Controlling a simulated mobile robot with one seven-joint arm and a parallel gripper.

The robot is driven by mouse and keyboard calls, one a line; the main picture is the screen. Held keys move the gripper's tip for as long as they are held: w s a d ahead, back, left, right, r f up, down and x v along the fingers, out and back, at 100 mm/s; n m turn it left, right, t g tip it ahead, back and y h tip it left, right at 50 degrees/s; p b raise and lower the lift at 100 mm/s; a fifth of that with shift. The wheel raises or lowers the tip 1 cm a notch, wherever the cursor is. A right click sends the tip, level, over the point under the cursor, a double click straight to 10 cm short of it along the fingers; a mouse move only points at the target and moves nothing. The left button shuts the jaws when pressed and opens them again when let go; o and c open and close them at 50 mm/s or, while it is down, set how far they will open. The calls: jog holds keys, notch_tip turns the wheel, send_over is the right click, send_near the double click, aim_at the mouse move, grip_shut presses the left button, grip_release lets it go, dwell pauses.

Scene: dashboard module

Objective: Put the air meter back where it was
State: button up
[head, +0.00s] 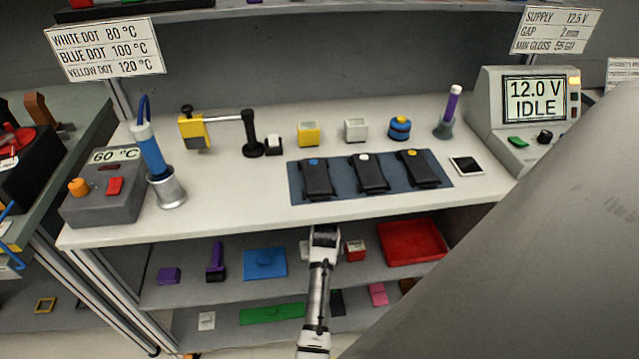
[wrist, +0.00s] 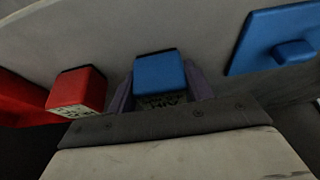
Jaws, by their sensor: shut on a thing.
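In the wrist view my gripper (wrist: 160,88) is shut on a small blue block (wrist: 160,72) with a white printed label that seems to read AIR, upside down. I take this for the air meter. It sits between the two fingers and is hidden behind my gripper in the head view. I cannot tell whether it touches the shelf.
A red labelled box (head: 355,250) stands right of my gripper on the middle shelf (head: 190,292).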

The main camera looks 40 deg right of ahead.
jog(key=shift+f, duration=0.1)
jog(key=o, duration=0.6)
jog(key=shift+f, duration=0.15)
jog(key=o, duration=0.5)
jog(key=shift+s+r, duration=0.1)
jog(key=shift+r, duration=0.45)
jog(key=shift+s+a+r, duration=0.25)
jog(key=shift+s+r, duration=0.1)
jog(key=shift+r, duration=0.2)
jog(key=shift+s+a+r, duration=0.25)
jog(key=shift+s+r, duration=0.05)
jog(key=shift+r, duration=0.2)
jog(key=s+a, duration=0.2)
jog(key=s, duration=0.1)
jog(key=s+a+b, duration=0.1)
jog(key=s+a, duration=0.1)
jog(key=s, duration=0.1)
jog(key=s+a+b, duration=0.1)
jog(key=s+a, duration=0.1)
jog(key=s, duration=0.1)
jog(key=shift+s, duration=0.35)
